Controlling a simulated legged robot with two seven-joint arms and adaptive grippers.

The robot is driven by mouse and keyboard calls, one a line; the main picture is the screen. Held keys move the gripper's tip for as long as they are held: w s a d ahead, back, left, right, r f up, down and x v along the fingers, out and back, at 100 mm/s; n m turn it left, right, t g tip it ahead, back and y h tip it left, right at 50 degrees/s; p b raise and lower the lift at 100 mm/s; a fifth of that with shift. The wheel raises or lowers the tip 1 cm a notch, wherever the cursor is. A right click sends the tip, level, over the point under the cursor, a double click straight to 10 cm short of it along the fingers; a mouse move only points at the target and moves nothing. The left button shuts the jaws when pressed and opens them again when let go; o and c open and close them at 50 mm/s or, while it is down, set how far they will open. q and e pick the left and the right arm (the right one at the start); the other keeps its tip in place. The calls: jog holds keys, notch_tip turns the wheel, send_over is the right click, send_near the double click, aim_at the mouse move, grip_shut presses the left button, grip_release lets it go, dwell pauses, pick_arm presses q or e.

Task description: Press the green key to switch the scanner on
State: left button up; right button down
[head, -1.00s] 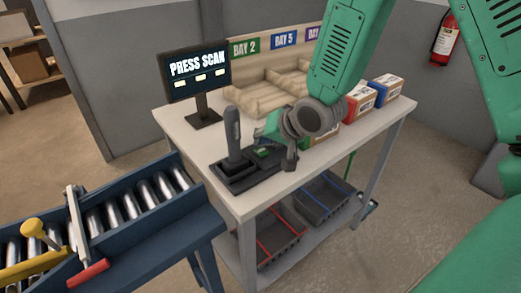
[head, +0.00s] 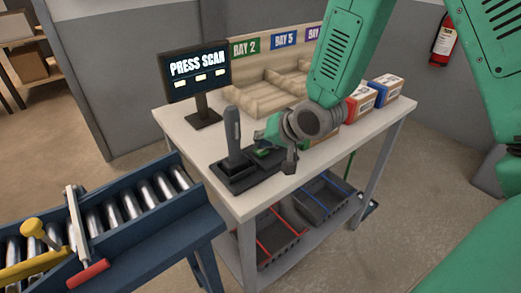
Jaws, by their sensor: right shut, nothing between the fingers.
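The green key (head: 263,151) shows in part on a dark base at the front of the white table, just below my right gripper. The scanner (head: 233,135) stands upright in its dark cradle (head: 232,178), left of the key. My right gripper (head: 270,141) is shut and empty, over the key. The gripper and wrist partly hide the key, and I cannot tell whether they touch. A dark screen (head: 195,70) on a stand reads "PRESS SCAN". My left gripper is not in view.
The white table (head: 180,127) holds a wooden sorting rack (head: 250,98) behind and boxes (head: 384,90) at right. Dark crates (head: 325,197) sit on the shelf below. A blue roller conveyor (head: 195,205) with a yellow-knobbed lever is at front left. A fire extinguisher (head: 444,42) hangs at right.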

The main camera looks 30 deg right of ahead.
aim_at(262, 151)
jog(key=shift+f, duration=0.55)
jog(key=shift+r, duration=0.1)
dwell(0.5)
jog(key=shift+r+p, duration=0.75)
jog(key=shift+r, duration=0.1)
notch_tip(262, 151, up, 5)
jog(key=p, duration=0.5)
jog(key=shift+r, duration=0.1)
jog(key=shift+s, duration=0.1)
dwell(0.5)
